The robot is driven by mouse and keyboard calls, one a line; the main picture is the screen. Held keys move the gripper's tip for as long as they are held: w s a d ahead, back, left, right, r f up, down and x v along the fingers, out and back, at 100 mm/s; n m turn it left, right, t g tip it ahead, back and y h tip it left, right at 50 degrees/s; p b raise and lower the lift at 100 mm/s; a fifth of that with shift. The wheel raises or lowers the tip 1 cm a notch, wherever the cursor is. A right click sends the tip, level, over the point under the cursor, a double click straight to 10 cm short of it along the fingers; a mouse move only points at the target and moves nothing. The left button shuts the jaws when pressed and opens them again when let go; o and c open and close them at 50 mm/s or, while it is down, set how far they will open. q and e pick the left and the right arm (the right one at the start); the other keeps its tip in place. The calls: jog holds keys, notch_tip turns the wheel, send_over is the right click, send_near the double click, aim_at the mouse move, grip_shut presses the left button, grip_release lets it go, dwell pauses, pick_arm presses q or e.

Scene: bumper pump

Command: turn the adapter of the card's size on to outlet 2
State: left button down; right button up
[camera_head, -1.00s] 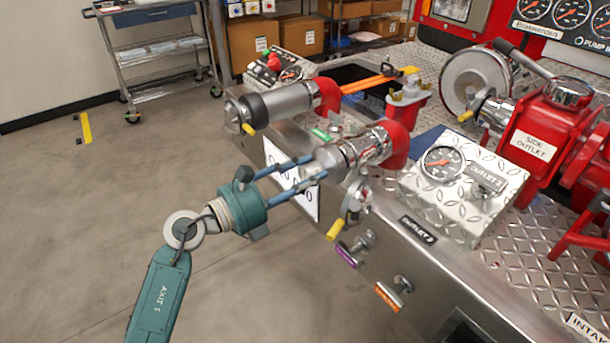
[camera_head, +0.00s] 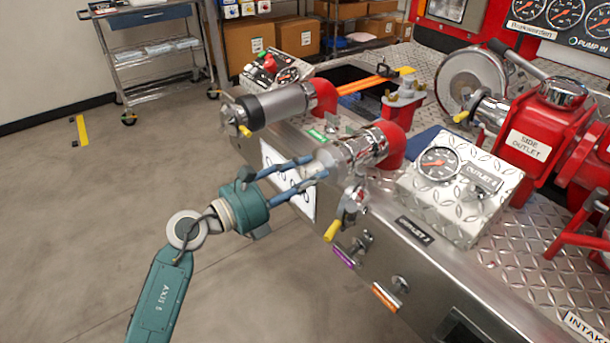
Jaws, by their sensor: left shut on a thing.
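Outlet 2 appears to be the front chrome pipe (camera_head: 362,149) with a red elbow, beside the gauge box with an outlet label (camera_head: 482,171). A silver adapter (camera_head: 326,158) is at its open end, partly hidden by my fingers. My left gripper (camera_head: 313,167) is shut on the adapter, one blue finger on each side. The adapter appears to touch the pipe's end; I cannot tell whether it is threaded on. A white card with dark round marks (camera_head: 271,155) is on the steel side behind the fingers, partly covered. My right gripper is not in view.
A second chrome outlet (camera_head: 285,104) with a dark band lies behind, to the left. A yellow-handled valve (camera_head: 352,202) hangs just below the held pipe. Purple and orange pull handles (camera_head: 386,297) stick out lower down.

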pick_arm(q)
jog(key=shift+x, duration=0.85)
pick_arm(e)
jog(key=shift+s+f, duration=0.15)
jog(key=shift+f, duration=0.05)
pick_arm(q)
jog(key=shift+w+d+r, duration=0.1)
jog(key=shift+w+d, duration=0.1)
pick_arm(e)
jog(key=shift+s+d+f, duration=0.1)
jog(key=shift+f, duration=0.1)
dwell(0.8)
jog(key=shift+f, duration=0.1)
pick_arm(q)
jog(key=shift+m, duration=0.3)
jog(key=shift+m+b, duration=1.05)
jog(key=shift+m, duration=0.05)
jog(key=shift+m+b, duration=0.85)
jog(key=shift+m, duration=0.35)
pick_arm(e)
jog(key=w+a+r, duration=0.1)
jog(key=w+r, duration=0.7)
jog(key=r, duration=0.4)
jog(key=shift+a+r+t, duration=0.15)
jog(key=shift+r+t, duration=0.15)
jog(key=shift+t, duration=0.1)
